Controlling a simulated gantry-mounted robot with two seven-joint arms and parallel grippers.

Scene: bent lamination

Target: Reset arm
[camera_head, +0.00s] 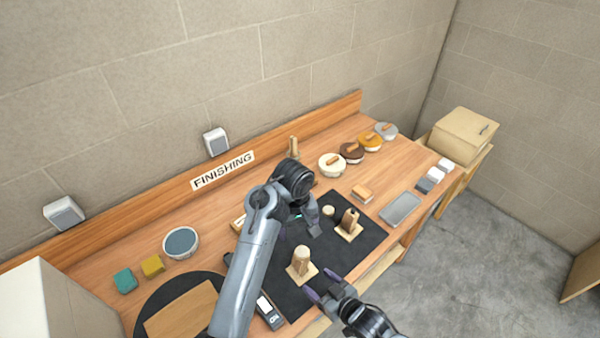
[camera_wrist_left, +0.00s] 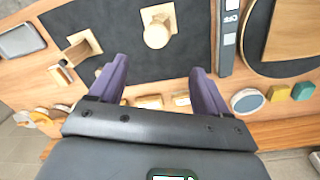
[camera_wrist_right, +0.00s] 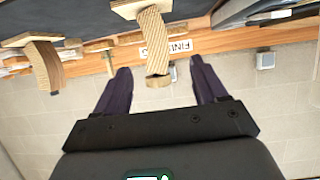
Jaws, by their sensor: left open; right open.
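My left gripper (camera_head: 305,226) is above the dark mat (camera_head: 365,245). Its jaws are open and empty in the left wrist view (camera_wrist_left: 158,82). My right gripper (camera_head: 323,290) is low at the mat's front edge, its jaws open and empty in the right wrist view (camera_wrist_right: 160,68). A pale, bent wooden piece on a square base (camera_head: 301,262) stands on the mat just beyond the right gripper. In the right wrist view this piece (camera_wrist_right: 155,35) shows between the fingers. A second, darker-topped wooden piece on a base (camera_head: 348,225) stands farther right on the mat.
Round-lidded tins (camera_head: 332,164) line the back right of the bench. A grey tray (camera_head: 399,209) lies right of the mat. A round black board with a wooden panel (camera_head: 180,312) and a bowl (camera_head: 180,243) are at left. A cardboard box (camera_head: 463,136) stands at far right.

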